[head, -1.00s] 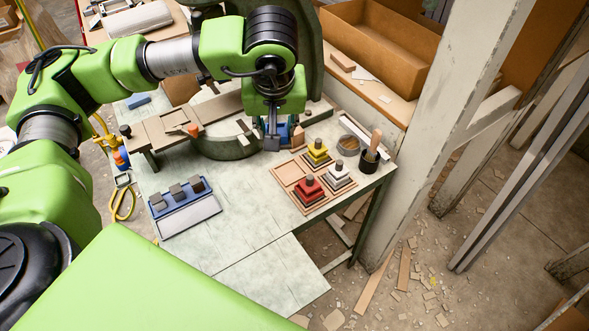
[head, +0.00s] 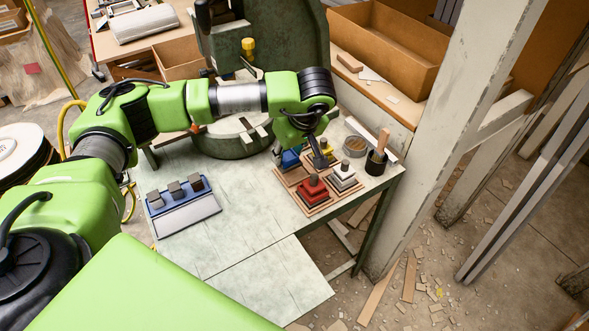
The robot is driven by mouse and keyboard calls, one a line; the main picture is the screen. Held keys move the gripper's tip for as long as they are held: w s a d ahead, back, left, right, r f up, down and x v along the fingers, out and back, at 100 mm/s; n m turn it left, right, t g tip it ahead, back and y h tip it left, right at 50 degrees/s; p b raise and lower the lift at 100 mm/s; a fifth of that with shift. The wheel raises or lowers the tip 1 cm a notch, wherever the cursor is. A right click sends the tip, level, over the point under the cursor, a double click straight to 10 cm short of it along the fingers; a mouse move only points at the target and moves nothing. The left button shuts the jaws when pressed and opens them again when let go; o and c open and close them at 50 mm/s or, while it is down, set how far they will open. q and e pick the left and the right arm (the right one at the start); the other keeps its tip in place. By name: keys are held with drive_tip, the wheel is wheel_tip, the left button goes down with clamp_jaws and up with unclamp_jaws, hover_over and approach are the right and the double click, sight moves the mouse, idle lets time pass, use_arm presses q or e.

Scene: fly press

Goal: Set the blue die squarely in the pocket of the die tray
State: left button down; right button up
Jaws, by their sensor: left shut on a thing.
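The blue die (head: 290,158) shows partly beneath my left wrist, at the back left of the wooden die tray (head: 283,177). My left gripper (head: 321,160) is over the tray, shut on the blue die; the wrist and fingers hide the grip and part of the die. The blue die appears over or just behind the tray's empty back-left pocket; its exact height and squareness cannot be told. A red die (head: 312,191) and a white die (head: 343,177) sit in the tray. A yellow die (head: 327,146) is mostly hidden behind the gripper. My right gripper is out of view.
A blue rack (head: 178,195) with several grey blocks stands left on the workbench (head: 235,228). A round tin (head: 355,146) and a dark cup (head: 376,163) with a wooden handle stand right of the tray. The fly press (head: 265,70) rises behind. The bench front is clear.

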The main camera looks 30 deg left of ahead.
sight(294, 155)
use_arm(q)
drive_tip(key=shift+w+d+f, duration=0.25)
drive_tip(key=shift+w+f, duration=0.4)
drive_tip(key=shift+f, duration=0.1)
drive_tip(key=shift+w+d+f+b, duration=0.15)
drive_tip(key=shift+w+f+b, duration=0.15)
drive_tip(key=shift+f+b, duration=0.3)
wheel_tip(294, 155, down, 3)
drive_tip(key=shift+w+r+b, duration=0.1)
drive_tip(key=shift+b, duration=0.7)
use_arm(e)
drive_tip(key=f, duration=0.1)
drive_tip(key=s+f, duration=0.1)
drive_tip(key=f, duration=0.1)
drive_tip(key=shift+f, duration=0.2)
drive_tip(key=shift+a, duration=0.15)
use_arm(q)
drive_tip(key=c, duration=1.5)
unclamp_jaws()
drive_tip(key=shift+o, duration=0.2)
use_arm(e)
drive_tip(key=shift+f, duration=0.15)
